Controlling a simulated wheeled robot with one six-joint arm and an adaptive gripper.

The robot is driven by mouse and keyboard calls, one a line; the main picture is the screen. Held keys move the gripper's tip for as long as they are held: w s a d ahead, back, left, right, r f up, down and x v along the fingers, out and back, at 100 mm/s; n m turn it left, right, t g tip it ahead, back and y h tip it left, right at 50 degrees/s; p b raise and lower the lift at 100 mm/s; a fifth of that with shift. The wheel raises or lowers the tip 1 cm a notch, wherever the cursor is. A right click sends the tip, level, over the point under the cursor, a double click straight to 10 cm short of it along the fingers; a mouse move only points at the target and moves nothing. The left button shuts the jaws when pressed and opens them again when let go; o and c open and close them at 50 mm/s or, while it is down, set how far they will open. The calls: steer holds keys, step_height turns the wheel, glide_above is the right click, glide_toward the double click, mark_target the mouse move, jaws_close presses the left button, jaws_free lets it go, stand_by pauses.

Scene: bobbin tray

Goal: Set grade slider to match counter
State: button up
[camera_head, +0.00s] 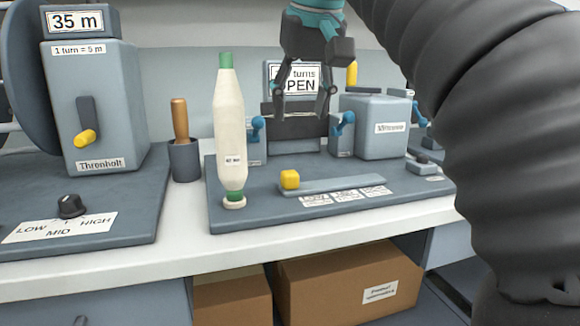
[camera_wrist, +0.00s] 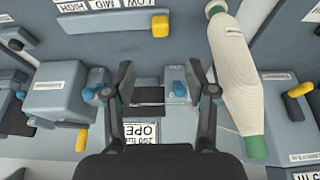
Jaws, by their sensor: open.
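The grade slider is a yellow knob (camera_head: 289,179) at the left end of a grey rail (camera_head: 335,184). Labels in front read LOW (camera_head: 315,199), MID and HIGH, from left to right. In the wrist view the yellow knob (camera_wrist: 160,25) lines up with LOW (camera_wrist: 158,3). A sign (camera_head: 298,80) behind reads "turns" and "OPEN", partly hidden by my gripper; in the wrist view (camera_wrist: 143,133) it seems to start with 200. My gripper (camera_head: 307,112) is open and empty, above and behind the slider, not touching it. Its fingers (camera_wrist: 160,85) show apart in the wrist view.
A cream bobbin (camera_head: 230,130) with green ends stands left of the slider. Left of it are a wood-handled tool (camera_head: 180,120) in a cup and a machine (camera_head: 100,110) marked 35 m. A grey box (camera_head: 375,127) and blue levers (camera_head: 257,125) stand behind. Boxes lie below.

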mark_target(290, 173)
steer(key=b+x, duration=0.4)
steer(key=x, duration=0.9)
steer(key=shift+w+f, duration=0.1)
steer(key=shift+f, duration=0.15)
jaws_close()
